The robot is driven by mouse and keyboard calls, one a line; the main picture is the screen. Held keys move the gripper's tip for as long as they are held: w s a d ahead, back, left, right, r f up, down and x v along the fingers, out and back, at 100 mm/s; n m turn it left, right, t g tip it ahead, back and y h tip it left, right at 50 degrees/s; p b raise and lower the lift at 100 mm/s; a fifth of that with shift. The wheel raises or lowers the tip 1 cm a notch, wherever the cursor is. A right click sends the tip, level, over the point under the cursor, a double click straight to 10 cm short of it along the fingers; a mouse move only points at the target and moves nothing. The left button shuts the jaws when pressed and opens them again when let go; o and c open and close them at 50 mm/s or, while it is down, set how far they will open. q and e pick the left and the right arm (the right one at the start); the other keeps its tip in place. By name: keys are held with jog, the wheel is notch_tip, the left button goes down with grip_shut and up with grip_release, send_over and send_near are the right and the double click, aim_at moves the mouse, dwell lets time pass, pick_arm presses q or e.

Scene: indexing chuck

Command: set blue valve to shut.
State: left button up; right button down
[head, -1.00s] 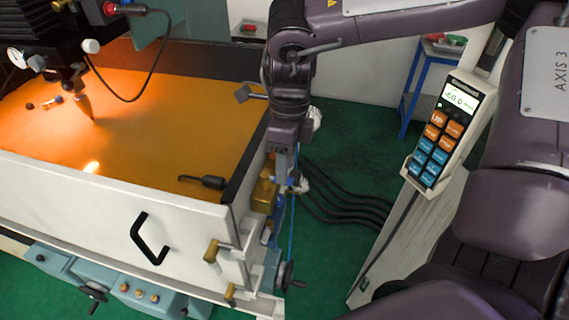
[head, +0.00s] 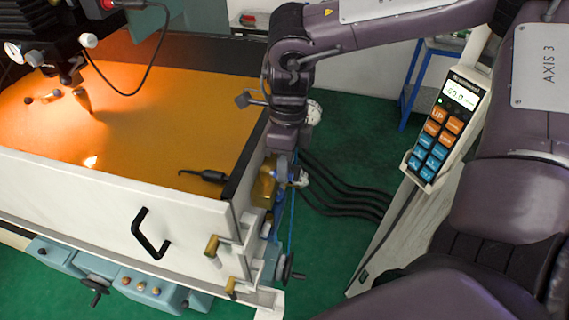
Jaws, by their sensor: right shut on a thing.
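My right arm reaches down from the top to the right end of the machine's tank. Its gripper (head: 284,166) is shut beside the brass fittings there. A small blue part (head: 283,177), seemingly the handle of the blue valve, shows at the fingertips, and the gripper is shut on it. The fingers and wrist hide most of the valve, so its exact angle cannot be told. A brass valve body (head: 263,189) sits just left of the fingertips. My left gripper is not in view.
The white tank wall (head: 110,195) with a black handle (head: 150,234) stands at left. Brass taps (head: 212,246) and a black handwheel (head: 289,268) are near its right corner. Black hoses (head: 345,205) cross the green floor. A pendant (head: 445,128) hangs at right.

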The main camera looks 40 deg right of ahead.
jog(key=shift+a+f+m+b, duration=0.1)
jog(key=shift+f+m+b, duration=0.1)
jog(key=shift+m+b, duration=0.35)
jog(key=a+m+t+b, duration=0.1)
jog(key=m+b, duration=0.3)
jog(key=a+m+b, duration=0.2)
jog(key=m+b, duration=0.2)
jog(key=b, duration=0.1)
jog(key=s+a+m+t+b, duration=0.1)
jog(key=m+b, duration=0.3)
jog(key=shift+a+m+t, duration=0.2)
jog(key=shift+m+t, duration=0.05)
jog(key=shift+t, duration=0.05)
jog(key=shift+w+a+r+m+b, duration=0.1)
jog(key=shift+w+a+m+b, duration=0.15)
jog(key=shift+m+b, duration=0.75)
jog(key=shift+w+a+r+m+b, duration=0.15)
jog(key=shift+a+m+b, duration=0.2)
jog(key=shift+m+b, duration=0.6)
jog(key=shift+m+t, duration=0.25)
jog(key=shift+t, duration=0.05)
jog(key=c, duration=1.4)
grip_release()
jog(key=shift+c, duration=0.2)
jog(key=shift+o, duration=0.5)
jog(key=shift+s+d, duration=0.1)
jog(key=shift+d, duration=0.05)
